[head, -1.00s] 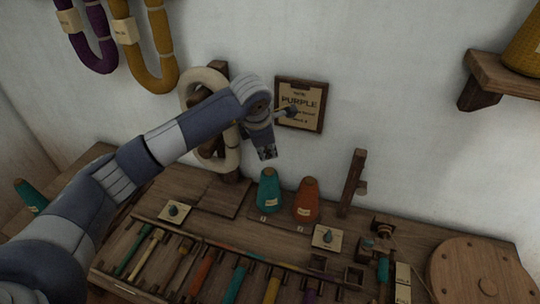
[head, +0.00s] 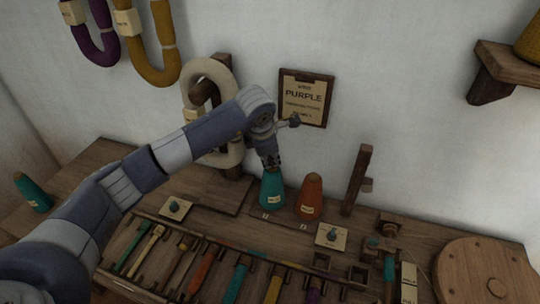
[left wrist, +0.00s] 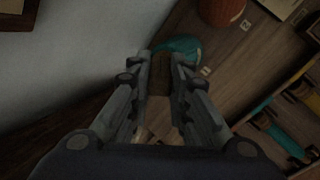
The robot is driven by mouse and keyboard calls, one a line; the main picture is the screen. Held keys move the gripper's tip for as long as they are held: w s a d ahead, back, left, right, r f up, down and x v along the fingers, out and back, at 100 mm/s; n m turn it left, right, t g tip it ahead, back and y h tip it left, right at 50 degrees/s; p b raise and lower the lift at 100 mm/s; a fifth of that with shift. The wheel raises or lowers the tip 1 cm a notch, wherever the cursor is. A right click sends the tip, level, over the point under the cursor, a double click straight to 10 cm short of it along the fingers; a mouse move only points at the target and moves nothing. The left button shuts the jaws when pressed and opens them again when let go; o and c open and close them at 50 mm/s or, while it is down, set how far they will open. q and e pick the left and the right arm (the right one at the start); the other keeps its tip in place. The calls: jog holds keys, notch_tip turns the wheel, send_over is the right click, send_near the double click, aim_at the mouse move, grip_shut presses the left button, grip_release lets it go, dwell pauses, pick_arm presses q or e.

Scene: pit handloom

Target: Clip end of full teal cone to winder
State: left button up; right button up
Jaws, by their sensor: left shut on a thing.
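A teal cone (head: 272,190) stands upright on the back of the bench, with a pale label low on its front. My left gripper (head: 270,163) comes down from above and is shut on its top. In the left wrist view the fingers (left wrist: 160,75) close on the cone's brown tip (left wrist: 160,72), with the teal body (left wrist: 182,44) just beyond. Another teal cone (head: 32,192) leans at the far left. A small wooden device (head: 388,228), perhaps the winder, stands at the right; I cannot make out its clip. My right gripper is not in view.
An orange cone (head: 309,196) stands close right of the held cone. A wooden post (head: 356,180) rises further right. A rack of several coloured bobbins (head: 200,272) runs along the front. A round wooden disc (head: 485,272) lies at the right. A "PURPLE" board (head: 305,97) hangs behind.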

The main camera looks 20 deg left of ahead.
pick_arm(q)
jog(key=shift+r+p, duration=1.4)
jog(key=shift+r, duration=1.15)
jog(key=shift+f, duration=0.1)
